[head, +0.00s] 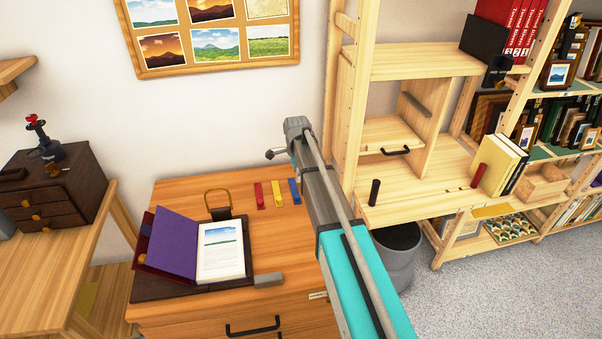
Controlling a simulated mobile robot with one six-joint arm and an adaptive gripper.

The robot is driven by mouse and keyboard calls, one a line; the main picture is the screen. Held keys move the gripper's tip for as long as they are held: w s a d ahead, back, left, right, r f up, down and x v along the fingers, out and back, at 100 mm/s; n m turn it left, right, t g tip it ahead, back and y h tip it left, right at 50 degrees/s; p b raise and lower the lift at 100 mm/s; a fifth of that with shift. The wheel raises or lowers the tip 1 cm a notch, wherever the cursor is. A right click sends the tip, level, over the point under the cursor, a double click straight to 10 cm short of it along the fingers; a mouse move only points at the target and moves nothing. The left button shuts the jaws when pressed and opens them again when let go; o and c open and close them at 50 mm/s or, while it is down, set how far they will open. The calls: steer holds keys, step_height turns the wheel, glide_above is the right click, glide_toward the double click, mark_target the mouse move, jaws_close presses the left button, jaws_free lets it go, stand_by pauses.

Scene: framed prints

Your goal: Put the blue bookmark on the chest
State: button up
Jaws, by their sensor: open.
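A blue bookmark (295,191) lies flat on the wooden desk top (180,187), to the right of a yellow bookmark (277,193) and a red bookmark (259,196). A small dark brown chest (62,187) with drawers and round knobs stands on the table at the left. My arm reaches in from the bottom right. My gripper (275,154) shows small at its far end, above and behind the bookmarks, open, with nothing seen in it. Its fingers are partly hidden.
A black figure with a red top (45,145) stands on the chest. Wooden shelves (420,62) rise at the right.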

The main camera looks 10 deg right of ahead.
steer(key=shift+r, duration=0.4)
stand_by(0.4)
steer(key=shift+s, duration=0.1)
steer(key=s+n, duration=1.8)
steer(key=s, duration=1)
steer(key=shift+d, duration=0.15)
